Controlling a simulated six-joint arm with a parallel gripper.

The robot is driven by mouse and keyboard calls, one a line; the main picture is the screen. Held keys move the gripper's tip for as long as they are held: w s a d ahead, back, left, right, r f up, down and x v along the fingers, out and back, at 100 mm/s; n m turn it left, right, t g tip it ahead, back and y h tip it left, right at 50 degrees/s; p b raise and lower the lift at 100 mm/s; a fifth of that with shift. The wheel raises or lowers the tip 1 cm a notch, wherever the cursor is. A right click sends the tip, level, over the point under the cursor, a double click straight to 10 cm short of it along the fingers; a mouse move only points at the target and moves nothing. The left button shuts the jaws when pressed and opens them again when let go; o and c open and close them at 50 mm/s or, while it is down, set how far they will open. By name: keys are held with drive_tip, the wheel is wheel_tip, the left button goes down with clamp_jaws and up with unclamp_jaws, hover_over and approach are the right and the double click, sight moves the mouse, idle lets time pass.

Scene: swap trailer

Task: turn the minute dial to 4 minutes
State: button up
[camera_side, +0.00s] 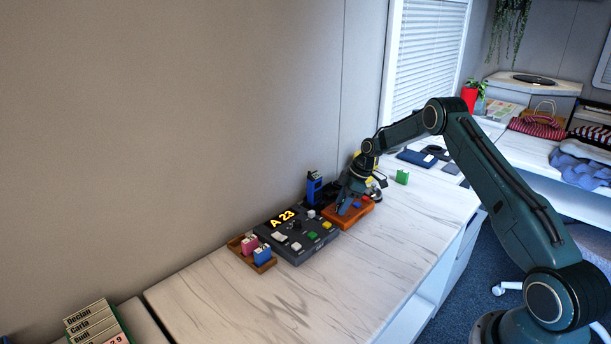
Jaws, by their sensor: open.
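I cannot tell whether this knob is the minute dial, and no minute marks are readable. My gripper (346,209) points down over the orange-brown tray (361,215) just right of the panel. It is open. Its fingertips are small and dark here, and I cannot tell whether they touch anything. The gripper hides part of the tray.
A wooden box (238,249) with pink and blue pieces stands left of the panel. A blue device (314,188) stands behind it. The counter (300,303) in front of the panel is clear. The wall runs close behind.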

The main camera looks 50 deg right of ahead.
drive_tip(key=c, duration=1)
drive_tip(key=shift+m, duration=0.4)
drive_tip(key=shift+a+m+t+h, duration=0.1)
drive_tip(key=shift+m+t+h, duration=0.35)
drive_tip(key=shift+m, duration=0.75)
drive_tip(key=shift+s+m+t+h, duration=0.15)
drive_tip(key=shift+m+h, duration=0.25)
drive_tip(key=shift+m, duration=0.5)
drive_tip(key=shift+w+m+t+h, duration=0.1)
drive_tip(key=shift+m+h, duration=0.25)
drive_tip(key=shift+m, duration=0.55)
drive_tip(key=o, duration=1)
